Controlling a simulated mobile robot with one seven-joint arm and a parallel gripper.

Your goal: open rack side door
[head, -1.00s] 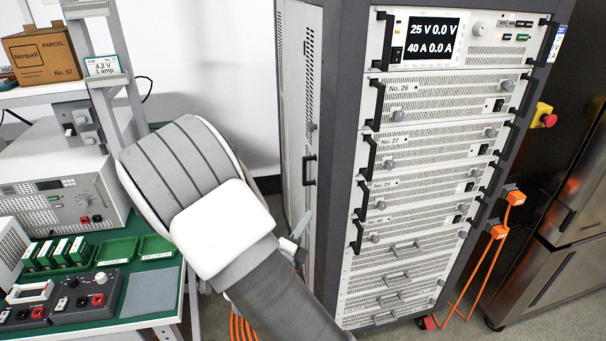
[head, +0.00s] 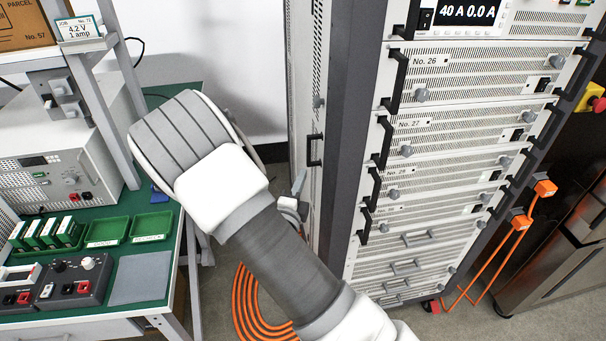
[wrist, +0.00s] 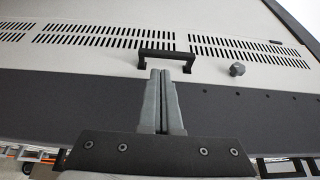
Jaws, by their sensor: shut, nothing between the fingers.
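The rack's side door is the pale vented panel (head: 301,62) on the left side of the rack. It looks flush with the dark frame, and I see no gap. Its black bar handle (head: 315,150) also shows in the wrist view (wrist: 166,53), with a round knob (wrist: 237,70) to its right. My gripper (wrist: 160,73) has its two grey fingers side by side and shut, with nothing between them. The fingertips are right at the handle, between its two legs in the picture. I cannot tell whether they touch it.
A workbench (head: 139,290) with green trays (head: 152,226) stands on the left. An orange cable coil (head: 245,305) lies on the floor between bench and rack. Orange plugs and cables (head: 520,222) hang at the rack's right, beside a dark steel cabinet (head: 570,220).

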